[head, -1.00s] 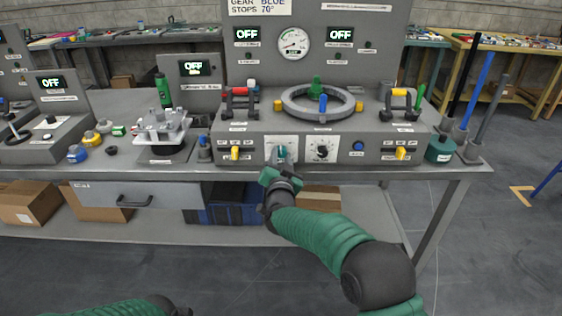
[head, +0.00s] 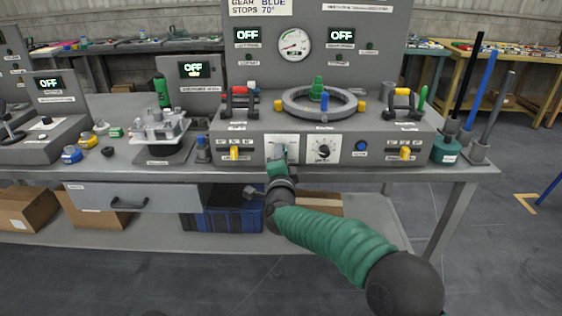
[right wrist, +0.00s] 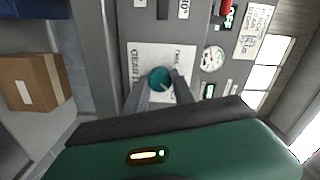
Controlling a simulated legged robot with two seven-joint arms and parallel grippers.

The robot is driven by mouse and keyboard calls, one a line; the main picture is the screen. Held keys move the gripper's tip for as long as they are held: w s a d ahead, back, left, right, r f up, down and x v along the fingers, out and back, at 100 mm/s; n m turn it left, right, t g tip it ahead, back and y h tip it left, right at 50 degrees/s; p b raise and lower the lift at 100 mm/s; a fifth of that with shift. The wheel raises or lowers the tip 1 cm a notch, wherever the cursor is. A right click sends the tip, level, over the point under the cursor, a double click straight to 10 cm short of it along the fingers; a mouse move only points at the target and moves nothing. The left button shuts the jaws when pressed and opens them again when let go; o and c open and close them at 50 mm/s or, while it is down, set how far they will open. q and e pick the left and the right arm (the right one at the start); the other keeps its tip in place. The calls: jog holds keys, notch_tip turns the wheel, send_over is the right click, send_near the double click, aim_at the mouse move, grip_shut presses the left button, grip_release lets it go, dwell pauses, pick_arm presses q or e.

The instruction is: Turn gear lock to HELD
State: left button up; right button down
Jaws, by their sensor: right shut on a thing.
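The gear lock is a teal round knob (right wrist: 160,79) on a white label plate (right wrist: 140,58) in the right wrist view. In the head view the plate (head: 283,141) sits on the front of the grey console, and my gripper mostly hides the knob. My right gripper (head: 278,160) reaches up to it from below. Its two fingers (right wrist: 159,90) stand on either side of the knob and are shut on it. The plate's lettering is partly covered, so I cannot read the knob's setting. My left gripper is not in view.
Beside the lock is a black dial (head: 323,149), then a blue button (head: 361,146). Yellow switches (head: 235,153) (head: 405,153) flank them. A grey ring wheel (head: 297,108) lies on the console top. A drawer (head: 135,198) and boxes are below; the floor in front is clear.

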jog(key=shift+a+f+m, duration=0.1)
jog(key=shift+f+m, duration=0.3)
jog(key=c, duration=1.4)
grip_release()
jog(key=o, duration=0.3)
jog(key=shift+r, duration=0.1)
jog(key=shift+o, duration=0.2)
jog(key=shift+r, duration=0.2)
jog(key=s+p, duration=0.2)
jog(key=s, duration=1.5)
